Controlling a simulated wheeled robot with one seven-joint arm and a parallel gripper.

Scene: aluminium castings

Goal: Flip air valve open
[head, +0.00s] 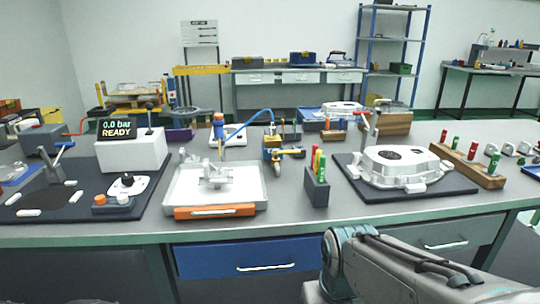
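What looks like the air valve (272,147) stands mid-table, behind the white tray. It is a small brass and blue fitting with a yellow lever-like part (292,152) pointing right. A blue hose arcs from it to the left. It is too small to tell the lever's exact position. A white box with a dark display (117,128) reads "0.0 bar READY" at the left. Only links of my arm show at the lower right; my gripper is out of view.
A white tray (182,196) with an orange front block lies before the valve. A dark holder (317,190) with colored pens stands to the valve's front right. A silver casting (400,165) sits on a dark mat at the right. Bare tabletop shows along the front edge.

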